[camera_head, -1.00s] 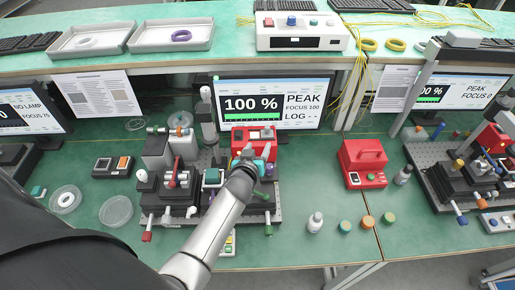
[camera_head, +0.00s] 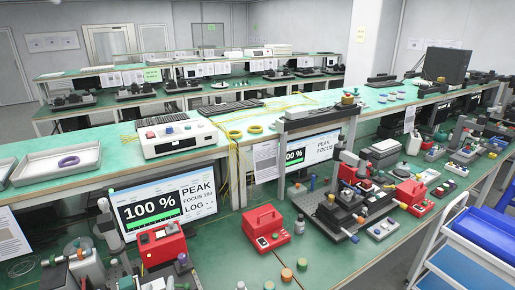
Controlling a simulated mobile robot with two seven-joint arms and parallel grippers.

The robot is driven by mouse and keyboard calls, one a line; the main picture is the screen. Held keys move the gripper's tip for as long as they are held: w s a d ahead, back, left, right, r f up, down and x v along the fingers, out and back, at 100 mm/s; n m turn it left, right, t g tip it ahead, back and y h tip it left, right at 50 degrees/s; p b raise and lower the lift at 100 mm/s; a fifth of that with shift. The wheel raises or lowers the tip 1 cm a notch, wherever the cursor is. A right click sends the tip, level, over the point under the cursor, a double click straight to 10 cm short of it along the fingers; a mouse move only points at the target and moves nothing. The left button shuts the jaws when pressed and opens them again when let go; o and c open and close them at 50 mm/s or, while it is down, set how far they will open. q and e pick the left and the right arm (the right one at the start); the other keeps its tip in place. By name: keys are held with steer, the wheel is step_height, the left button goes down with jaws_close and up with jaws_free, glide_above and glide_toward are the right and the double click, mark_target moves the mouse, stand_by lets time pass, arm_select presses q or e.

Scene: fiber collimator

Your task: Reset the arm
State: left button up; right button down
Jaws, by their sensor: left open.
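I make out neither of my grippers nor my arms in the head view now. The near monitor (camera_head: 152,207) reads 100 % and PEAK. In front of it stand a red instrument (camera_head: 161,246) and a post with a purple cap (camera_head: 182,259). A grey block (camera_head: 88,266) of the same setup stands to their left. The lower part of this setup is cut off by the bottom edge of the picture.
A red box with a handle (camera_head: 265,228) stands on the green bench. A white bottle (camera_head: 299,224) and small coloured caps (camera_head: 286,274) are near it. Another optics setup (camera_head: 342,211) is to the right. A cart with blue trays (camera_head: 480,240) stands at the lower right.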

steer(key=w+t, duration=0.1)
steer(key=w, duration=0.5)
arm_select(q)
steer(key=s+d+r+m+g+h, duration=0.1)
steer(key=s+d+r+m+g, duration=0.15)
steer(key=s, duration=0.65)
steer(key=s+d+r+m+g+h, duration=0.15)
steer(key=s+d+g, duration=0.25)
steer(key=s, duration=0.5)
steer(key=s+d+r+m+g+h, duration=0.1)
steer(key=s+d+r+m+g, duration=0.15)
steer(key=s, duration=0.55)
step_height(320, 180, down, 35)
steer(key=s+g+b, duration=0.2)
steer(key=b, duration=0.9)
steer(key=s+a+f+b, duration=0.1)
steer(key=s+f+b, duration=0.4)
steer(key=f, duration=0.6)
steer(key=s+a+f+m+g+b, duration=0.1)
steer(key=s+f+b, duration=0.3)
steer(key=s+f, duration=0.6)
steer(key=shift+s+a+f+b, duration=0.25)
steer(key=shift+f+b, duration=0.1)
steer(key=shift+f, duration=0.55)
arm_select(e)
step_height(320, 180, down, 21)
steer(key=s, duration=0.2)
steer(key=shift+s+a+r+g, duration=0.2)
steer(key=shift+s+g, duration=0.1)
steer(key=shift+s, duration=0.05)
